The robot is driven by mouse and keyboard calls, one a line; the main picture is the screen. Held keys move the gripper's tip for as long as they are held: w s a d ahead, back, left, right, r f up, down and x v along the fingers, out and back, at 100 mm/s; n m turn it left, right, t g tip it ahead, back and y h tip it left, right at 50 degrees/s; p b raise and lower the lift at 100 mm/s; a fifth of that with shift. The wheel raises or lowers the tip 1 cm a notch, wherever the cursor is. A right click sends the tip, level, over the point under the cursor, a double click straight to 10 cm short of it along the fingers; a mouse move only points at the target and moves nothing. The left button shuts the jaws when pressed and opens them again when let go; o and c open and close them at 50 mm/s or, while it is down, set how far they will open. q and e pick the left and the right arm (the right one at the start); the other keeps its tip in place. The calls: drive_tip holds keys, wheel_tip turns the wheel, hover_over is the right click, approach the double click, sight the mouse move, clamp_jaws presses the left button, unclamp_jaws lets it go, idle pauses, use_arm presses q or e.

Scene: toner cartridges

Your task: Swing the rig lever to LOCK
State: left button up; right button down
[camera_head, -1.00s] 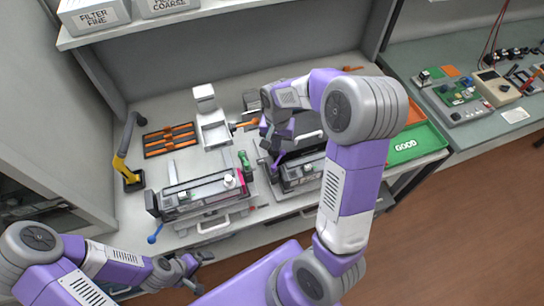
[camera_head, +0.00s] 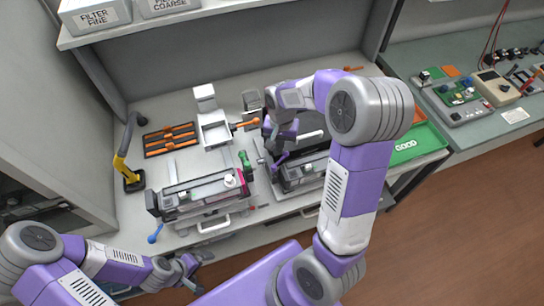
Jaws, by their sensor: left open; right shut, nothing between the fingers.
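Two grey cartridge rigs stand on the bench: a left rig (camera_head: 205,192) and a right rig (camera_head: 305,172). An orange-knobbed lever (camera_head: 248,124) sticks out behind them, left of my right wrist. A green handle (camera_head: 245,160) stands between the rigs, and a blue-knobbed lever (camera_head: 155,234) is at the left rig's front left corner. I cannot tell which is the rig lever, and no LOCK mark is readable. My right gripper (camera_head: 278,161) is shut and empty, pointing down by the right rig's left end; contact is unclear. My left gripper (camera_head: 194,268) is open and empty before the bench.
A black tray with orange bars (camera_head: 170,139) and a white stand (camera_head: 214,131) are at the back. A yellow-and-black arm (camera_head: 124,165) stands at left. A green GOOD tray (camera_head: 415,146) is at right. A shelf with filter boxes (camera_head: 95,15) hangs above.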

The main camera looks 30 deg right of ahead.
drive_tip(key=shift+s+d, duration=0.35)
drive_tip(key=shift+s, duration=0.2)
drive_tip(key=shift+s+d, duration=0.25)
drive_tip(key=shift+s, duration=0.2)
idle(0.4)
drive_tip(key=shift+s+d, duration=0.15)
drive_tip(key=shift+s, duration=0.25)
drive_tip(key=shift+r+p, duration=3.05)
drive_tip(key=shift+r, duration=0.5)
